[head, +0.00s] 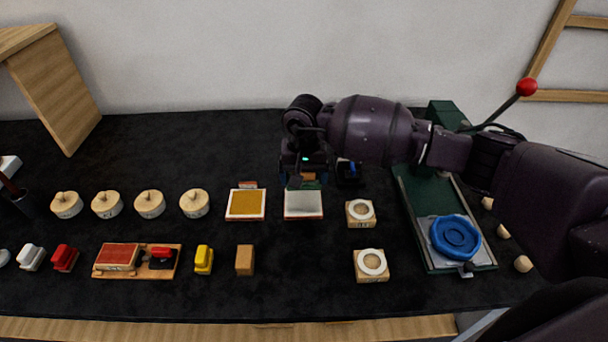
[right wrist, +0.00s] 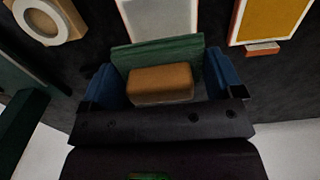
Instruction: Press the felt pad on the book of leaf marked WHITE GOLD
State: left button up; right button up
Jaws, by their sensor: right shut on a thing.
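My right gripper (head: 304,176) is shut on the felt pad, a wooden block handle (right wrist: 160,84) with a green face (right wrist: 158,55), held between blue fingers. The pad is just behind the book of pale silvery leaf (head: 304,204), which also shows at the top of the right wrist view (right wrist: 158,18). I cannot tell whether the pad touches the book's back edge. The arm and pad hide any label behind that book, so I cannot read WHITE GOLD. A book of yellow gold leaf (head: 246,204) lies to its left, with a small reddish tag. My left gripper is not in view.
Several round lidded wooden pots (head: 150,205) stand at left. In front are a red stamp set on a wooden tray (head: 128,272), a yellow block (head: 204,260) and a brown block (head: 245,260). Ring-topped blocks (head: 371,265) and a green press (head: 440,200) with a blue disc stand right.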

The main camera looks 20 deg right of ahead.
aim_at(303, 202)
jog(key=shift+a+f, duration=0.15)
jog(key=shift+f, duration=0.3)
notch_tip(303, 202, down, 2)
jog(key=shift+f+b, duration=0.25)
jog(key=shift+b, duration=0.3)
jog(key=shift+f+b, duration=0.3)
jog(key=shift+f, duration=0.85)
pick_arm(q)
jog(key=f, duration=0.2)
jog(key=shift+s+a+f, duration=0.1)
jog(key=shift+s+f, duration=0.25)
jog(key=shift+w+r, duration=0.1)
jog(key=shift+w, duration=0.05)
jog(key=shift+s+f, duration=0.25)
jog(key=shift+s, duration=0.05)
pick_arm(e)
jog(key=shift+f, duration=0.2)
pick_arm(q)
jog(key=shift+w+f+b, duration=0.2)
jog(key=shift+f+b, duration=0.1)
jog(key=shift+b, duration=0.2)
pick_arm(e)
jog(key=shift+f, duration=0.4)
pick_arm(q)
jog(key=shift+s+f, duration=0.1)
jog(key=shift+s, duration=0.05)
